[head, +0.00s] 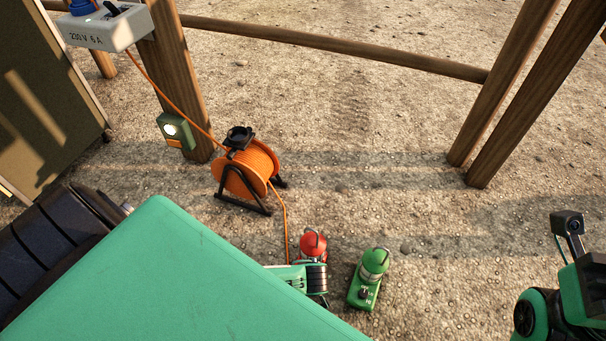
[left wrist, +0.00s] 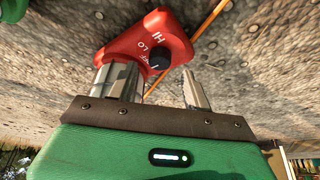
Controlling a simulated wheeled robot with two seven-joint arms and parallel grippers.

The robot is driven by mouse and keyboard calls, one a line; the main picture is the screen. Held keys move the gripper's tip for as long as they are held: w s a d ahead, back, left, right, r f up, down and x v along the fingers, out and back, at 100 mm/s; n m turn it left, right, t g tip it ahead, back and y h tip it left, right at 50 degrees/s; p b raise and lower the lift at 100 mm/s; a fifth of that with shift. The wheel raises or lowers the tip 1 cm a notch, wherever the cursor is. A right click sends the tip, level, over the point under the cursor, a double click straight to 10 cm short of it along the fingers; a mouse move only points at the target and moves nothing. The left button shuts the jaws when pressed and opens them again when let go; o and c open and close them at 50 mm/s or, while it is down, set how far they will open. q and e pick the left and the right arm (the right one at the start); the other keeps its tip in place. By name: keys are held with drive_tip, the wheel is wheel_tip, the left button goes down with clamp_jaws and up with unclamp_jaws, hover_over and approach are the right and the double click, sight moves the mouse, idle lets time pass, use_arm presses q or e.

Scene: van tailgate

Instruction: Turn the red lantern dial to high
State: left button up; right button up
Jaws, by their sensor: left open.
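The red lantern (head: 313,244) stands on the gravel, partly hidden by my left arm in the head view. In the left wrist view its red base (left wrist: 125,45) shows HI and LO labels and part of another label. Its black dial (left wrist: 158,54) sits on the base; I cannot tell its exact setting. My left gripper (left wrist: 153,72) is open, its two metal fingers apart on either side of the dial, with the dial just beyond or between the tips. I cannot tell whether they touch it. My right arm shows at the lower right of the head view; its fingers do not show.
A green lantern (head: 372,268) stands just right of the red one. An orange cable reel (head: 250,170) stands behind, its cable running forward past the red lantern. Wooden posts (head: 175,85) and a grey socket box (head: 105,25) are farther back.

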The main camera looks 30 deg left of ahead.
use_arm(q)
drive_tip(key=shift+b+x, duration=0.7)
drive_tip(key=shift+x, duration=1)
drive_tip(key=c, duration=1)
